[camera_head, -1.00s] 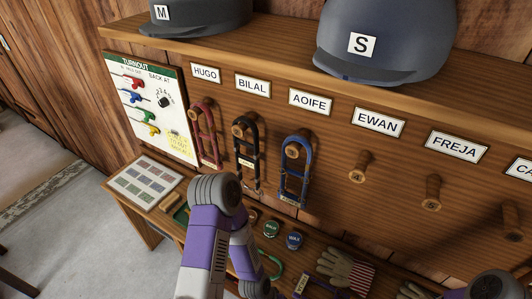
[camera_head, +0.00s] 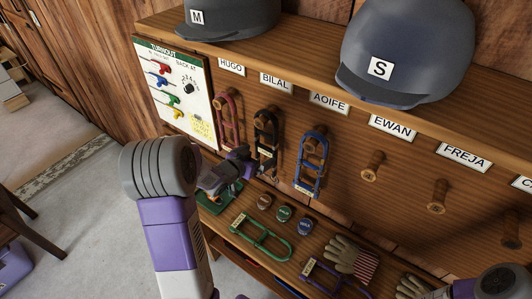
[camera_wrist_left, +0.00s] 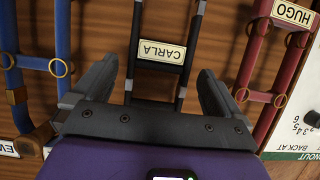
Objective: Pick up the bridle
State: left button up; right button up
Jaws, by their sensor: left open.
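Three bridles hang from pegs on the wooden wall: a red one (camera_head: 228,112), a black one (camera_head: 265,132) and a blue one (camera_head: 311,165). In the left wrist view the black bridle's tag (camera_wrist_left: 161,51) reads CARLA, and the red one's tag (camera_wrist_left: 291,13) reads HUGO. My left gripper (camera_head: 243,160) is open in front of the lower part of the black bridle. In the left wrist view the black straps run between its spread fingers (camera_wrist_left: 155,75); I cannot tell if they touch. A green bridle (camera_head: 262,242) and a purple one (camera_head: 322,277) lie on the bench.
Name plates and bare pegs (camera_head: 372,165) continue to the right. A shelf (camera_head: 310,70) with two helmets (camera_head: 400,55) overhangs the wall. Below, the bench holds small tins (camera_head: 284,214) and gloves (camera_head: 352,258). A turnout board (camera_head: 178,92) stands left of the bridles.

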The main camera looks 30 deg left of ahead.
aim_at(265, 152)
pick_arm(q)
jog(key=shift+f+p+x, duration=0.2)
jog(key=shift+x, duration=1.5)
jog(key=shift+f+p+x, duration=0.15)
jog(key=shift+f+x, duration=0.1)
jog(key=shift+x, duration=1.4)
jog(key=shift+s+a, duration=0.15)
jog(key=c, duration=1.1)
jog(key=shift+r, duration=0.2)
